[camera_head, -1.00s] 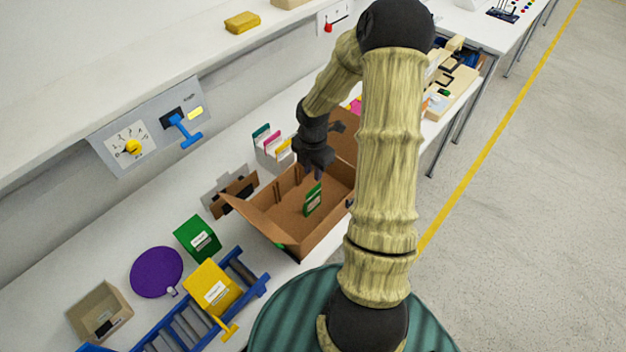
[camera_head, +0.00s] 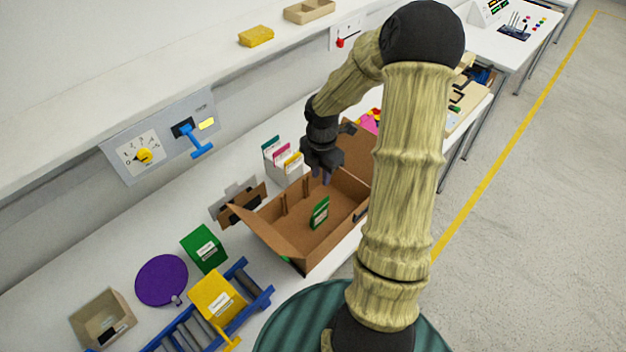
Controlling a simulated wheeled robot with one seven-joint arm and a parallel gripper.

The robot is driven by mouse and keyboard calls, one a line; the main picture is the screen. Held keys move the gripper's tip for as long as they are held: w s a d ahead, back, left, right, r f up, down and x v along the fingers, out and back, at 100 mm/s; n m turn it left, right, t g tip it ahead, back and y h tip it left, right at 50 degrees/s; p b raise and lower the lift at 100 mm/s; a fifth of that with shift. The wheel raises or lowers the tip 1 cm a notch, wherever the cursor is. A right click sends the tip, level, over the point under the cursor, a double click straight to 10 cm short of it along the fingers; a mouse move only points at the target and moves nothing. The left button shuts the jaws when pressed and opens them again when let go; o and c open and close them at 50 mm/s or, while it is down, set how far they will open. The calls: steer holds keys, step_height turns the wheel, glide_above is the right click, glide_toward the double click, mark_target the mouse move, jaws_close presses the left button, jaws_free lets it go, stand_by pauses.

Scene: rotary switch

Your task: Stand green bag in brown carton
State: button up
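A small green bag (camera_head: 320,213) with a pale label stands roughly upright inside the open brown carton (camera_head: 285,243), near the middle of its floor. My gripper (camera_head: 322,175) is above the carton's far part, beyond the bag and apart from it. Its two fingers point down, look a little apart and hold nothing.
A purple disc (camera_head: 161,280) and a small open box (camera_head: 101,318) are farther left. A file holder (camera_head: 282,162) stands behind the carton. A wall panel has a yellow knob (camera_head: 144,156) and blue lever (camera_head: 197,146).

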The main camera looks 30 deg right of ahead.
steer(key=s+a+r+m+t, duration=0.1)
steer(key=s+a+r+m, duration=0.4)
steer(key=m, duration=0.5)
steer(key=s+a+r+m+t, duration=0.1)
steer(key=s+a+r+m, duration=0.3)
steer(key=s+a+m, duration=0.3)
steer(key=a+m, duration=0.1)
steer(key=m, duration=0.3)
steer(key=shift+s+a+r+m+t, duration=0.15)
steer(key=shift+r+m+t, duration=0.15)
steer(key=shift+r, duration=0.1)
